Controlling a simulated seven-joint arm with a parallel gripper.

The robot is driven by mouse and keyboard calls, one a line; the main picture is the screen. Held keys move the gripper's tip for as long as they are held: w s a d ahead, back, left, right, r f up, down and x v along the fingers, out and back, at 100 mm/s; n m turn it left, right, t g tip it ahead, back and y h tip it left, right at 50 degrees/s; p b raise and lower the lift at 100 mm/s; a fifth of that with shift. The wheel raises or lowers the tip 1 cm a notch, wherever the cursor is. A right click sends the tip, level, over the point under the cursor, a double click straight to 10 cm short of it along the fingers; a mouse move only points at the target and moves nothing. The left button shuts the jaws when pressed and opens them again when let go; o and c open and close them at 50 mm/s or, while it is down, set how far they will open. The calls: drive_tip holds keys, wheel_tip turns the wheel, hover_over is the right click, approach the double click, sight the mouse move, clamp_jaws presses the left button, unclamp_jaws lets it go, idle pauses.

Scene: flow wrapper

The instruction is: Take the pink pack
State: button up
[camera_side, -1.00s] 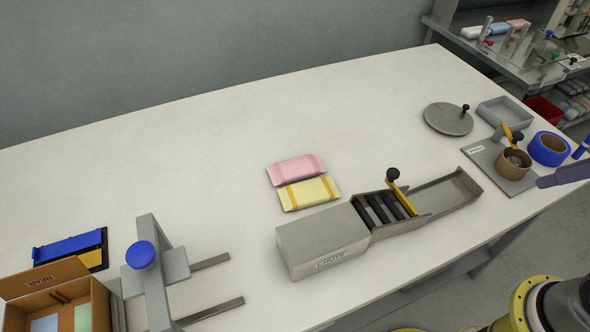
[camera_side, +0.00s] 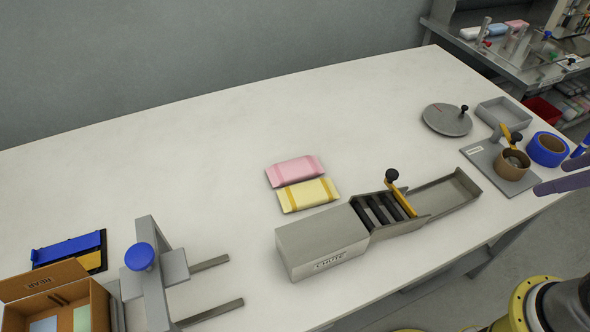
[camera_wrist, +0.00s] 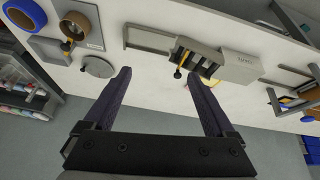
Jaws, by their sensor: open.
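The pink pack (camera_side: 295,171) lies flat on the white table in the side view. The yellow pack (camera_side: 308,194) lies close in front of it, on the side towards the chute. My gripper shows only in part at the right edge of the side view, well away from the packs. In the wrist view my gripper (camera_wrist: 159,73) is open, with nothing between its two dark purple fingers. The packs are largely hidden behind the right finger there, with only a small yellowish bit showing.
The grey chute (camera_side: 322,243) with rollers and a black-knobbed lever stands in front of the packs. A round grey plate (camera_side: 447,119), a grey tray (camera_side: 503,113) and tape rolls (camera_side: 548,149) are at the right. A clamp-like frame (camera_side: 155,262) and cardboard box (camera_side: 88,290) are at the left. The table behind the packs is clear.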

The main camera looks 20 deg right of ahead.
drive_tip(key=w+a+r+n, duration=0.2)
drive_tip(key=w+r+n, duration=0.5)
drive_tip(key=w+r, duration=0.5)
drive_tip(key=n+g, duration=0.5)
drive_tip(key=n, duration=0.4)
hover_over(305, 165)
wheel_tip(305, 165, down, 25)
wheel_tip(305, 165, down, 7)
drive_tip(key=shift+f, duration=3.15)
drive_tip(key=c, duration=1)
drive_tip(key=shift+w+r, duration=0.1)
drive_tip(key=shift+r, duration=0.05)
